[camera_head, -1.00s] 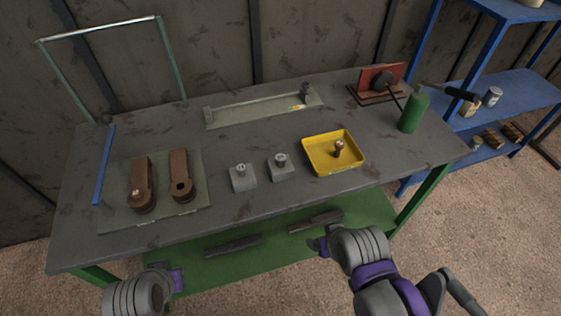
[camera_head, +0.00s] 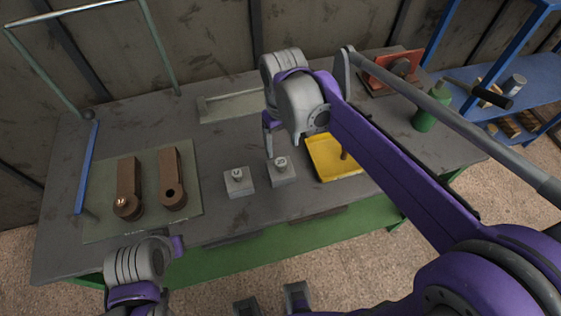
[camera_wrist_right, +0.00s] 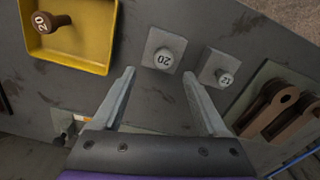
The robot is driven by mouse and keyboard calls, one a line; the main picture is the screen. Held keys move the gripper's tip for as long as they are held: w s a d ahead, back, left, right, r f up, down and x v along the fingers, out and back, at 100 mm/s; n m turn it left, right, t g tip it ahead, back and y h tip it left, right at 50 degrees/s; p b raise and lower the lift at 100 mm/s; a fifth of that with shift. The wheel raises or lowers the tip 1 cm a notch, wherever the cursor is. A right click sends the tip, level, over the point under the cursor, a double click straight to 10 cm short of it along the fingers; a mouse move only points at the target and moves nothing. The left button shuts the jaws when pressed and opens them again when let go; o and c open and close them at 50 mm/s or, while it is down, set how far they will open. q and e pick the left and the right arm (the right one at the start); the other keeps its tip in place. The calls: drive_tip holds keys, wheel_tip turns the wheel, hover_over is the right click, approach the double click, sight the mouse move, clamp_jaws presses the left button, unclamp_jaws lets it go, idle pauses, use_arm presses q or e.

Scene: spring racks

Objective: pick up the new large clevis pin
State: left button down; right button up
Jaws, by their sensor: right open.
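The large pin, grey with a round head marked 20 (camera_head: 280,162), stands upright in a grey block (camera_head: 284,178). It also shows in the right wrist view (camera_wrist_right: 163,58), just beyond my fingertips and roughly between them. A smaller grey pin (camera_head: 237,174) stands in a second block (camera_head: 240,188) to its left. A brown, rusty pin marked 20 (camera_wrist_right: 42,22) lies in the yellow tray (camera_head: 325,168). My right gripper (camera_head: 268,142) is open and empty above the table, beside the large pin's block. My left gripper (camera_head: 175,246) is at the table's front edge; its fingers are mostly hidden.
Two brown clevis parts (camera_head: 127,190) lie on a green-grey mat (camera_head: 98,222) at the left. A long grey fixture (camera_head: 228,106) lies behind the blocks. My right arm covers part of the tray.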

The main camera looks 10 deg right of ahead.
sight(281, 162)
drive_tip(key=f, duration=0.8)
drive_tip(key=shift+s+a, duration=0.2)
drive_tip(key=shift+a, duration=0.05)
drive_tip(key=shift+r, duration=0.1)
clamp_jaws()
